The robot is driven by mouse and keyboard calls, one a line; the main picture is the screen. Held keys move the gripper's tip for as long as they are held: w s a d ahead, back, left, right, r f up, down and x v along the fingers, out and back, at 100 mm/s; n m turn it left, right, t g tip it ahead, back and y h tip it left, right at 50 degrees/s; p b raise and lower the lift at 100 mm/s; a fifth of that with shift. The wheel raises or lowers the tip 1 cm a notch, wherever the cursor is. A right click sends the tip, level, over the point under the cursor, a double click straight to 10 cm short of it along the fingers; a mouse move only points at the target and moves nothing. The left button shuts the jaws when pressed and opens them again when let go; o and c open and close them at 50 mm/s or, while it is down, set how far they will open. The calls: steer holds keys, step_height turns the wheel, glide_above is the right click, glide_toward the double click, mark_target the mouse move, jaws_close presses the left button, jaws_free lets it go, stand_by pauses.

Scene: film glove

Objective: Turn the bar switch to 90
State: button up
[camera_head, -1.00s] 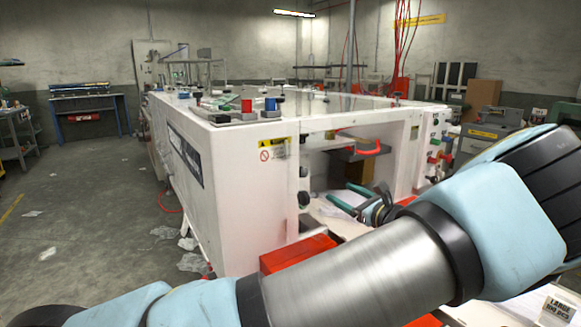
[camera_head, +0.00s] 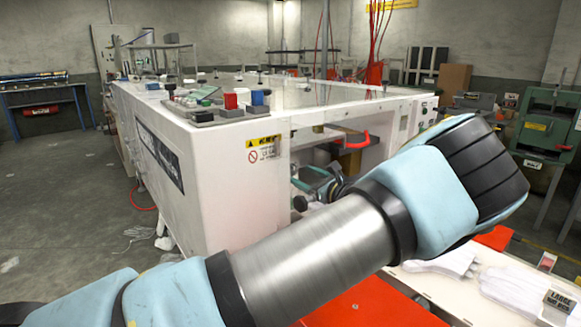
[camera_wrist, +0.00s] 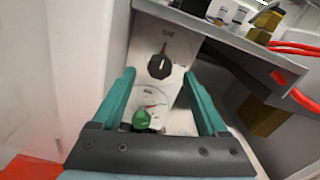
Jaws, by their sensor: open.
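In the wrist view, a black knob (camera_wrist: 159,66) with a pale pointer mark sits on a round white dial with a red mark, on a white panel. Below it, a green knob (camera_wrist: 142,119) sits on a second white dial. I cannot tell for certain which is the bar switch, and the numbers are too small to read. My gripper (camera_wrist: 159,76) is open and empty. Its teal fingers frame the panel, with the black knob between the tips in the picture; no contact shows. In the head view my gripper (camera_head: 312,180) is partly hidden behind my arm, by the machine's front opening.
A large white machine (camera_head: 235,195) fills the middle, with red and blue blocks on top. In the wrist view, a grey shelf edge (camera_wrist: 225,38) and red tubes (camera_wrist: 300,98) lie to the right. A table with white gloves (camera_head: 510,285) stands right; the floor at left is mostly clear.

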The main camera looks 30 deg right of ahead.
steer(key=w, duration=0.3)
steer(key=w+a+p, duration=0.1)
steer(key=w, duration=0.1)
steer(key=shift+w, duration=0.4)
jaws_close()
